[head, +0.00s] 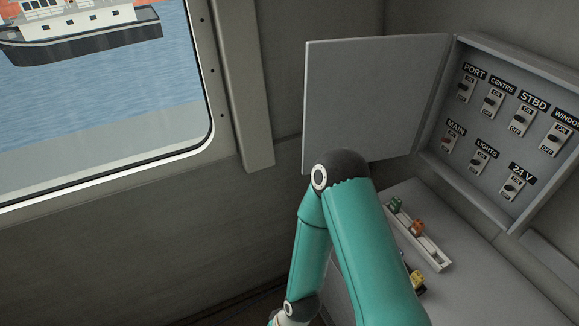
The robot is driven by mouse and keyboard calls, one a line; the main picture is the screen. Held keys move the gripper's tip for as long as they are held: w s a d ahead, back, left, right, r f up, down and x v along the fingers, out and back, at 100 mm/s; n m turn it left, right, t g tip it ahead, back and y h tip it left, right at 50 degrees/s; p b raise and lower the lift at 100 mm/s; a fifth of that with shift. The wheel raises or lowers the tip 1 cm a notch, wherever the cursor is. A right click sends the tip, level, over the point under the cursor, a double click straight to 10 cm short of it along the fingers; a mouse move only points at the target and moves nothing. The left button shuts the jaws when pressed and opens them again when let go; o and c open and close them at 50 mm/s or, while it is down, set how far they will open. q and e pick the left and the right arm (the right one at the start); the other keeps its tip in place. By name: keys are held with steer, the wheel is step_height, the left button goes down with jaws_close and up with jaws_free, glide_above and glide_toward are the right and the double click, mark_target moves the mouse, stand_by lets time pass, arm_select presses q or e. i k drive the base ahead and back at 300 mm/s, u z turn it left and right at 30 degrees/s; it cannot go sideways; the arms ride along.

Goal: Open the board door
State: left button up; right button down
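The board door (370,95) is a flat grey panel. It stands swung wide open to the left of the switch board (468,178), hinged on the box's left edge. Inside the open box are two rows of toggle switches with black labels such as PORT, CENTRE, STBD, MAIN, LIGHTS and 24 V. One of my teal arms rises in front of the door's lower part and bends down again to the left. Its wrist end reaches the bottom edge of the picture. Neither gripper shows, so their state is hidden.
Below the board is a grey counter (482,262). On it lies a narrow white tray (437,262) with small green and orange parts, and a yellow-and-black part (418,281) lies beside my arm. A window (110,110) looks out on water and a ship at left.

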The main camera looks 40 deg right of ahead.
mark_target(368, 96)
steer(key=u, duration=0.6)
steer(key=i, duration=0.45)
steer(key=z, duration=2)
steer(key=k, duration=0.85)
steer(key=z, duration=0.2)
steer(key=i, duration=0.85)
steer(key=u, duration=0.1)
